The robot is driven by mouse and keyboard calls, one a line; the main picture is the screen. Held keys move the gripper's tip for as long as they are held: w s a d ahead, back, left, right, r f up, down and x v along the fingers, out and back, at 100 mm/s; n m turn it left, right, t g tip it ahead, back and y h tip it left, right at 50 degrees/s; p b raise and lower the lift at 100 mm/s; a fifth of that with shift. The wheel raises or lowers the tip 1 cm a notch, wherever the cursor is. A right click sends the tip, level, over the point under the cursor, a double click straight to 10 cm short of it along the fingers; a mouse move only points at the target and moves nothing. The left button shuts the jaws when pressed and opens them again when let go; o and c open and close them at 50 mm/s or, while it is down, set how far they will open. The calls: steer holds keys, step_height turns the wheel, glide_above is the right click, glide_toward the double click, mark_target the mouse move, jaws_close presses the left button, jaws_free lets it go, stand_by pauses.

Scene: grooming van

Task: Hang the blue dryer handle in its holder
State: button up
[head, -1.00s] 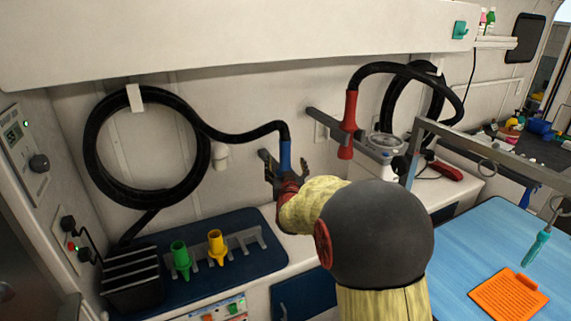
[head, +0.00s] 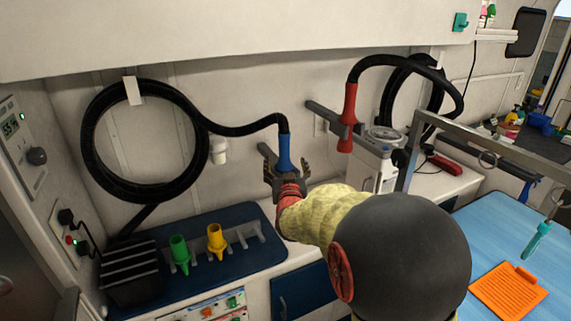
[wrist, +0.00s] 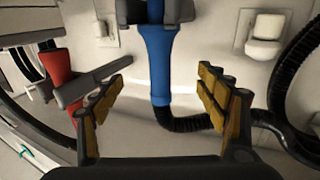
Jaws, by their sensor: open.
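The blue dryer handle (head: 284,151) hangs upright on the wall side of my gripper, with a black hose leaving its upper end. In the wrist view the blue handle (wrist: 160,62) stands between my finger lines, with clear gaps on both sides. The holder (head: 267,155) also shows beside the handle in the head view. My gripper (head: 287,172) is open and apart from the handle. The handle's lower end is hidden in the head view.
A red handle (head: 347,115) hangs in another wall holder (head: 322,112) to the right. The coiled black hose (head: 92,140) is on the wall at left. A metal frame (head: 470,133) stands over the blue table (head: 467,245).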

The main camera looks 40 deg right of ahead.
steer(key=shift+v, duration=1.05)
steer(key=shift+f, duration=0.1)
